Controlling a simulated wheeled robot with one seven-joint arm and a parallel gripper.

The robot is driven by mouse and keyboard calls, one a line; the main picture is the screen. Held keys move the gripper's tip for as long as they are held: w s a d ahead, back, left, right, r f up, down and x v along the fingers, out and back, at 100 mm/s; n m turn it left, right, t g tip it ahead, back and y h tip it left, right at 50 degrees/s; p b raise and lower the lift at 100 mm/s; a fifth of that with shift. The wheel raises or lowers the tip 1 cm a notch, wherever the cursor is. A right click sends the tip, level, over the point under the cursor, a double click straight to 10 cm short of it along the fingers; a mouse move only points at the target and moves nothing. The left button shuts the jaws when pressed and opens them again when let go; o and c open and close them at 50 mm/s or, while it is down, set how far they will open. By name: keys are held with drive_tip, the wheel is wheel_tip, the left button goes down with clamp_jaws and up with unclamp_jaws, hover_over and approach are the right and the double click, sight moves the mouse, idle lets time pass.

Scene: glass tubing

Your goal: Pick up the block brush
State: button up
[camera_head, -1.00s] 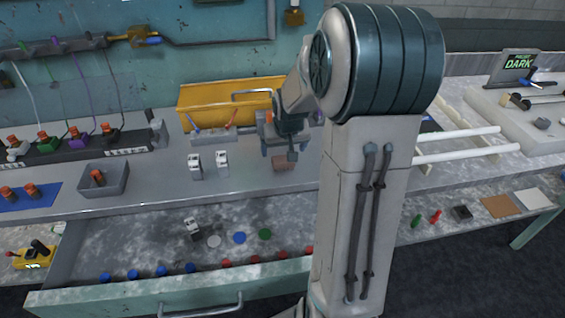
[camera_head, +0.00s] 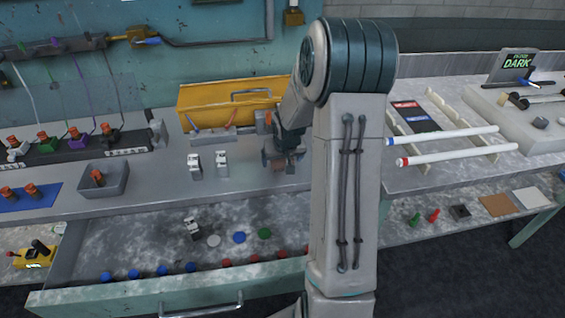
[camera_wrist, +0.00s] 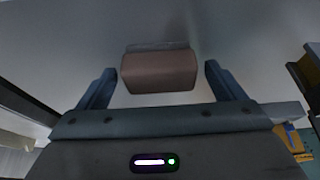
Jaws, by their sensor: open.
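The block brush (camera_wrist: 158,72) shows in the wrist view as a brown block with a grey strip along its far side. It lies on the grey bench between the two open fingers of my gripper (camera_wrist: 160,85), with a gap on each side. The brush's underside is hidden.
A yellow toolbox (camera_head: 225,104) stands behind my gripper. Two small white-and-grey pieces (camera_head: 208,164) stand to its left. An open drawer (camera_head: 140,290) with several coloured discs is below the bench front. White tubes (camera_head: 450,146) rest on a rack at right.

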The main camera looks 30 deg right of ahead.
drive_tip(key=c, duration=1.1)
drive_tip(key=shift+c, duration=0.2)
